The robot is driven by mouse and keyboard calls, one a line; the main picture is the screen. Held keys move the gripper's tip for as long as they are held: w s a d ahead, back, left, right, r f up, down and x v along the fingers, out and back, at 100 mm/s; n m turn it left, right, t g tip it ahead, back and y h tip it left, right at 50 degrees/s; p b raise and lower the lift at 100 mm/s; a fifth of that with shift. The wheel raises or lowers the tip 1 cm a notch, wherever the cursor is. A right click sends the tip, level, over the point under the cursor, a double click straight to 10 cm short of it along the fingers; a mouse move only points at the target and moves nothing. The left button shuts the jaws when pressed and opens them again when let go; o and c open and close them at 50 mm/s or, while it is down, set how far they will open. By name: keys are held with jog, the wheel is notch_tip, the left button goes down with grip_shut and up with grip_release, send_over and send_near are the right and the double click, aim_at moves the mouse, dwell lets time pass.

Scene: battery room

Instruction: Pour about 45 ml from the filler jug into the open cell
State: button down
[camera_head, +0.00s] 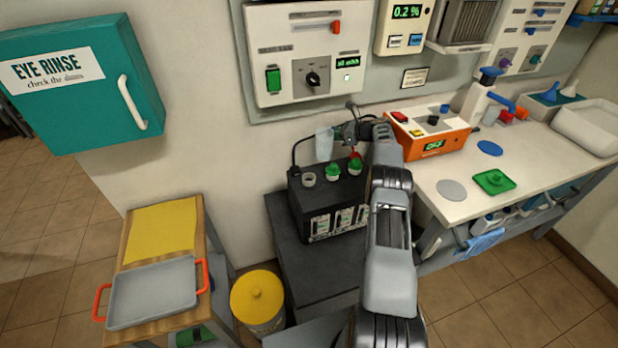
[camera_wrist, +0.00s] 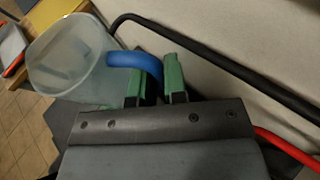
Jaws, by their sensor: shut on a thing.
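The filler jug, a translucent cup with a blue handle, shows at the left of the wrist view (camera_wrist: 70,62). My gripper (camera_wrist: 155,78) is shut on the blue handle with its green fingertips. In the head view the jug (camera_head: 324,144) hangs in the air above the black battery (camera_head: 322,210), apart from it and looking near upright. The open cell (camera_head: 309,180) is a grey ring at the battery's left end, below and slightly left of the jug. Two green caps (camera_head: 333,171) (camera_head: 355,166) sit on the other cells. The liquid level cannot be made out.
A black cable rises behind the battery and crosses the wrist view (camera_wrist: 220,62); a red cable (camera_wrist: 285,145) is at right. An orange device (camera_head: 430,133) stands on the bench to the right. A wooden cart with a grey tray (camera_head: 152,292) and a yellow bin (camera_head: 258,298) are left.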

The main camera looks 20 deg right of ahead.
jog(key=shift+d, duration=0.35)
jog(key=shift+r, duration=0.1)
